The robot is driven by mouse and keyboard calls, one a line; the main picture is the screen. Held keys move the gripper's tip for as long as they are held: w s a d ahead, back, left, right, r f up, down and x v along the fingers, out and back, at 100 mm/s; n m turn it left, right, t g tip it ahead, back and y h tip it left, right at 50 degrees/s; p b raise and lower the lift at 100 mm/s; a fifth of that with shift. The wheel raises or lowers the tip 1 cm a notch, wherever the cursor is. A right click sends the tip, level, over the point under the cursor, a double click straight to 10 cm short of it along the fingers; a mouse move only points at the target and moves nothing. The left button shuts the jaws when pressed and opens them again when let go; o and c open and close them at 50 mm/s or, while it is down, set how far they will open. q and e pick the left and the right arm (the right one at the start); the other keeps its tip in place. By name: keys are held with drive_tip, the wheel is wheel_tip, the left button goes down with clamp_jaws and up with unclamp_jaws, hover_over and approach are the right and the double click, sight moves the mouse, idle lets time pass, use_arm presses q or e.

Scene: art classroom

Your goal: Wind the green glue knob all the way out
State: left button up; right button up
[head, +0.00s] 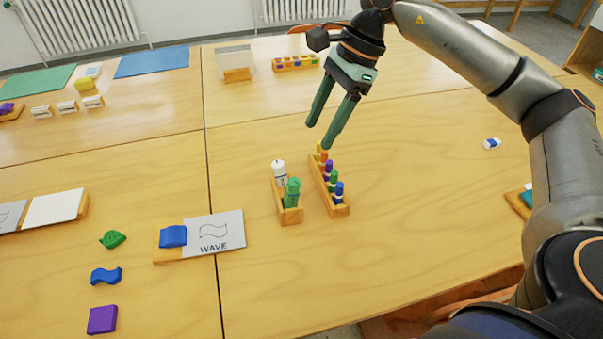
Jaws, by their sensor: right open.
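A green glue stick (292,192) stands upright at the near end of a small wooden holder (290,217). A white glue stick (279,171) stands behind it in the same holder. The knob's own detail is too small to make out. My right gripper (317,137) is open and empty, its fingers pointing down beyond the far end of the crayon rack, apart from the glue sticks. My left gripper is not in view.
A wooden rack (343,210) of several colored crayons stands just right of the glue holder. A WAVE card (228,232) with a blue block (173,236) lies left. A blue-and-white eraser (492,144) lies right.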

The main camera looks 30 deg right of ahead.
sight(295, 181)
drive_tip(key=x, duration=1.2)
drive_tip(key=shift+s+f+b, duration=0.1)
drive_tip(key=shift+f+b, duration=0.15)
drive_tip(key=shift+b, duration=0.15)
drive_tip(key=shift+c, duration=0.2)
clamp_jaws()
